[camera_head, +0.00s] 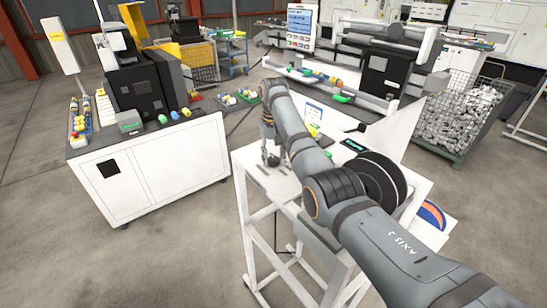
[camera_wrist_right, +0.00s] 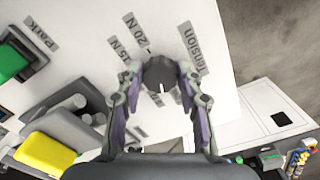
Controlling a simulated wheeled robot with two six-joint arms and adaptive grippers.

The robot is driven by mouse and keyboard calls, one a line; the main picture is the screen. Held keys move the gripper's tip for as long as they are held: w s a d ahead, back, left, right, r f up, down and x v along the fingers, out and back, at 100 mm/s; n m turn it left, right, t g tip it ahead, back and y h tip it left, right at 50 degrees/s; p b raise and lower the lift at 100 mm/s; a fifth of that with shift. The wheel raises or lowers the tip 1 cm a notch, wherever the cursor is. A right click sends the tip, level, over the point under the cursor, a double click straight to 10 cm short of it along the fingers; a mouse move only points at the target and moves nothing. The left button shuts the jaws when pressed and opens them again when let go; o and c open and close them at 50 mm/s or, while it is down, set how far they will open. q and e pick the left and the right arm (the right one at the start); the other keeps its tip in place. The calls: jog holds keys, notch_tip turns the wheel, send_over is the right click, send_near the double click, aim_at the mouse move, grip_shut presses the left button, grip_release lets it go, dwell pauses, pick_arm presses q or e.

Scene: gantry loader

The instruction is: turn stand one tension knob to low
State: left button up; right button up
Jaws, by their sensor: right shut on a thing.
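The tension knob (camera_wrist_right: 160,73) is a dark round knob on a white panel (camera_wrist_right: 85,25). A white mark on it points toward the bottom of the right wrist view. The printed labels "Tension", "20 N" and "15 N" show around it; other labels are partly hidden by the fingers. My right gripper (camera_wrist_right: 161,82) is shut on the knob, one finger on each side. In the head view my right gripper (camera_head: 270,158) is at the top of the white stand (camera_head: 242,198), and the knob cannot be made out there. My left gripper is out of view.
A green button (camera_wrist_right: 12,62) beside a "Park" label and a yellow part (camera_wrist_right: 45,152) lie left of the knob. In the head view a black spool (camera_head: 378,175) sits on the stand's right. A white cabinet (camera_head: 150,180) stands left, with open floor between.

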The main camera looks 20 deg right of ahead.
aim_at(274, 159)
jog(key=shift+w+d+r+n, duration=0.1)
jog(key=shift+r+n, duration=0.05)
jog(key=shift+n, duration=0.65)
jog(key=shift+r+n, duration=0.1)
jog(key=shift+n, duration=1)
jog(key=o, duration=1)
jog(key=shift+o, duration=0.9)
jog(key=shift+f, duration=0.15)
notch_tip(274, 159, up, 12)
